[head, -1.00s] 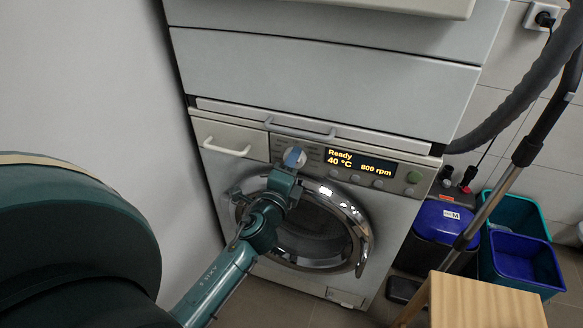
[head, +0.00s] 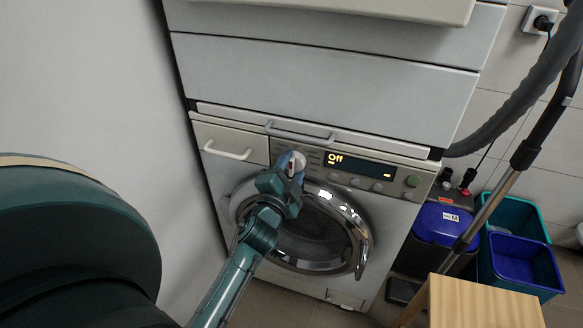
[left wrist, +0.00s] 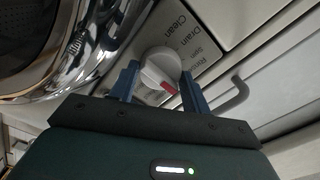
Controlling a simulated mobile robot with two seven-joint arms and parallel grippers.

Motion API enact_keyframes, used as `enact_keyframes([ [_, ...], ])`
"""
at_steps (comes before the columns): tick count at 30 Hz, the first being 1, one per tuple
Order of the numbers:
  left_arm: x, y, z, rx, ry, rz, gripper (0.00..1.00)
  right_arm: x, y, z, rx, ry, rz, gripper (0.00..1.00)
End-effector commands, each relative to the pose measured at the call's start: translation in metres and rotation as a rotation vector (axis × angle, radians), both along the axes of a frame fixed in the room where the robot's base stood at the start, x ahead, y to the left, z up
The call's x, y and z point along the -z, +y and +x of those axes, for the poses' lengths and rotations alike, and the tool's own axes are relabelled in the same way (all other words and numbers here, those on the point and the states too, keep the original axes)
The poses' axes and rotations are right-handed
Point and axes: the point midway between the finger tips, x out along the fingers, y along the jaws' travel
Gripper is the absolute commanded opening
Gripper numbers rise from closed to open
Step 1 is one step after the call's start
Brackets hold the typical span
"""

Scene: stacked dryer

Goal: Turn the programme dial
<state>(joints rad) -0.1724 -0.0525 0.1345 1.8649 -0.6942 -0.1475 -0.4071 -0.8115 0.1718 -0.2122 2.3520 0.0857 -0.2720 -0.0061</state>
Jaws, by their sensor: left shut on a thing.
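The programme dial (head: 291,161) is a round pale knob on the washing machine's control panel, left of the display (head: 359,167). In the left wrist view the dial (left wrist: 160,70) shows a red mark on its grip, near the printed words Drain, Spin and Rinse. My left gripper (head: 288,170) is at the dial, and its blue fingers (left wrist: 162,84) stand on either side of it, shut on it. The display reads "Off". The fingers and wrist hide part of the dial in the head view. My right gripper is not in view.
The round chrome door (head: 363,240) is below the panel. The detergent drawer handle (head: 228,151) is left of the dial. A handle bar (head: 300,133) runs just above. A wooden stool (head: 485,300), a vacuum tube and blue bins (head: 525,258) stand at right.

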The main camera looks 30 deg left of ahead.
Motion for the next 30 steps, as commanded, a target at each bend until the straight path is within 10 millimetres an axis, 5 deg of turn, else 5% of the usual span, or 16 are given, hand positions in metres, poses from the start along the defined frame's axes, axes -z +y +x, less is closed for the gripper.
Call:
enact_keyframes([
  [15,-0.0003,-0.0004,0.0002,0.001,-0.007,-0.021,0.25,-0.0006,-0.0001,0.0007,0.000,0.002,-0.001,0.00],
  [16,-0.0004,-0.0003,0.0002,0.001,-0.007,-0.021,0.48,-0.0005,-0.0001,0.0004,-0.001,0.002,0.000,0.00],
  [24,-0.0003,-0.0001,0.0001,0.000,-0.006,-0.020,0.69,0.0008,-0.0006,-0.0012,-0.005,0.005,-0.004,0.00],
  [30,-0.0002,0.0000,0.0001,0.000,-0.005,-0.020,0.69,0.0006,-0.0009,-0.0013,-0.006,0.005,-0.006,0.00],
])
